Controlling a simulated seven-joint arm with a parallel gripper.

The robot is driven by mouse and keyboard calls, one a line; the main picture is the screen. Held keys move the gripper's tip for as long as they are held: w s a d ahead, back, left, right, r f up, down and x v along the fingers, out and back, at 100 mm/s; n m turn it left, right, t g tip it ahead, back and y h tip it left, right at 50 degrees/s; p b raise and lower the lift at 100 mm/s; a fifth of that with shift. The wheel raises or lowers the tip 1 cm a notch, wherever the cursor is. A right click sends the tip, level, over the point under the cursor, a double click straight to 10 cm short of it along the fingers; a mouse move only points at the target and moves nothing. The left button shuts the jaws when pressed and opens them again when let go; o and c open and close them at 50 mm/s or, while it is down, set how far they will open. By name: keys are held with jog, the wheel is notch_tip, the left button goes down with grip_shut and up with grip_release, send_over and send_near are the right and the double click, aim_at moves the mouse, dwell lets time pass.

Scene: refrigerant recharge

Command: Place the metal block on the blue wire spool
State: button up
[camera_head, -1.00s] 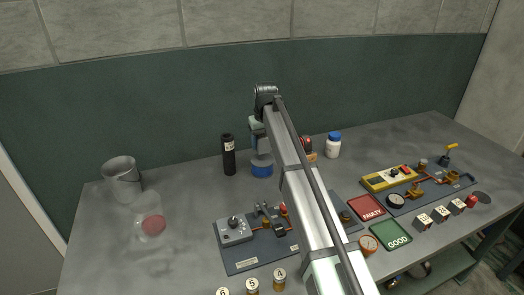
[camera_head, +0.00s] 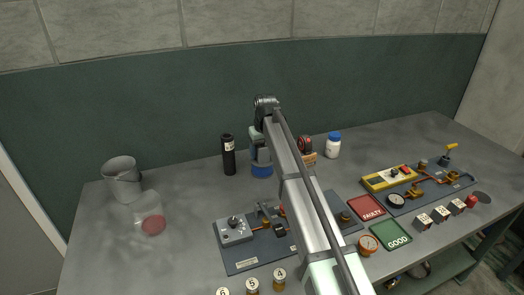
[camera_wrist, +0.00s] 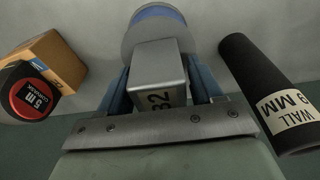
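The metal block (camera_wrist: 160,66) is a grey cube with dark digits on its lower face. My gripper (camera_wrist: 160,75) has its blue fingers against both sides of it in the wrist view. The blue wire spool (camera_wrist: 158,13), with a pale round flange, lies just beyond the block, which overlaps it in that view. In the head view the spool (camera_head: 262,171) stands at the back middle of the bench, and my gripper (camera_head: 262,155) is right above it. I cannot tell whether the block touches the spool.
A black cylinder (camera_head: 229,155) stands close left of the spool. A red and black tape measure (camera_wrist: 32,92) and a cardboard box (camera_wrist: 52,60) are on the other side. A white bottle (camera_head: 333,146) stands farther right.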

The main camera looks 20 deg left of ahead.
jog(key=shift+o, duration=1)
jog(key=shift+r, duration=0.1)
jog(key=r, duration=0.4)
jog(key=s+d+r, duration=0.1)
jog(key=r, duration=0.7)
jog(key=shift+s+d, duration=0.15)
